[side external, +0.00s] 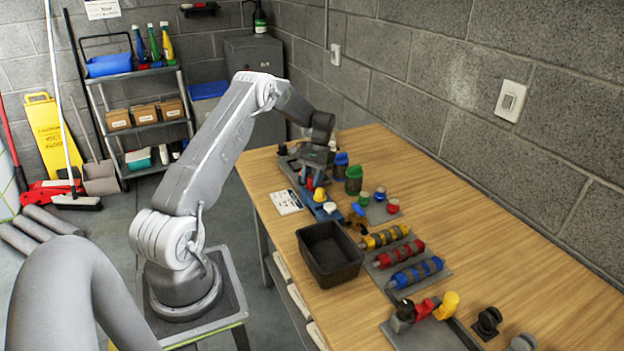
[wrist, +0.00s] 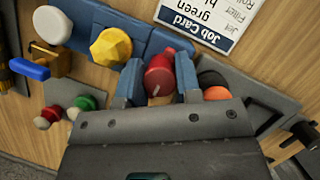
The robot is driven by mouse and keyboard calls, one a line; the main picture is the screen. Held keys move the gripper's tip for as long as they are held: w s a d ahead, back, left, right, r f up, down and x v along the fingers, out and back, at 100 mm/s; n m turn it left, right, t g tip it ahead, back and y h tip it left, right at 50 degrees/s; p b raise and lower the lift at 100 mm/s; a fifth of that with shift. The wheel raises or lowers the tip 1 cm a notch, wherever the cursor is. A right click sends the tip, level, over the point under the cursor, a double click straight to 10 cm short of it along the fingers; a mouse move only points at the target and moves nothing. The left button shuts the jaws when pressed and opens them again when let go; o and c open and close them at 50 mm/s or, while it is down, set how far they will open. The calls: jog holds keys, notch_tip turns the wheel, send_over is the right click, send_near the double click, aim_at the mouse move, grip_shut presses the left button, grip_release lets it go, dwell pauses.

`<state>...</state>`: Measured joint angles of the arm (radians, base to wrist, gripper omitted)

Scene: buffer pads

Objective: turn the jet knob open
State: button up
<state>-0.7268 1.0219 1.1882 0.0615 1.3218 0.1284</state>
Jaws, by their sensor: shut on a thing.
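A red knob (wrist: 160,76) with a short pale mark on its face sits on a blue block (wrist: 128,22) on the table. My gripper (wrist: 159,82) is shut on this red knob, with one blue finger on each side of it. No label shows which knob is the jet knob. A yellow faceted knob (wrist: 111,47) and a white knob (wrist: 52,25) stand on the same block, left of my gripper in the wrist view. In the side external view my gripper (side external: 311,178) is low over the block's far end, and the red knob is mostly hidden.
A job card (wrist: 207,19) lies beside the block. A blue-handled valve (wrist: 32,69) and red and green buttons (wrist: 65,110) are close by. A black bin (side external: 330,252) and yellow, red and blue rollers (side external: 405,249) stand nearer the camera.

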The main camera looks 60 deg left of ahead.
jog(key=shift+n+t+h, duration=0.3)
jog(key=shift+n, duration=0.9)
jog(key=shift+a, duration=0.1)
jog(key=o, duration=0.9)
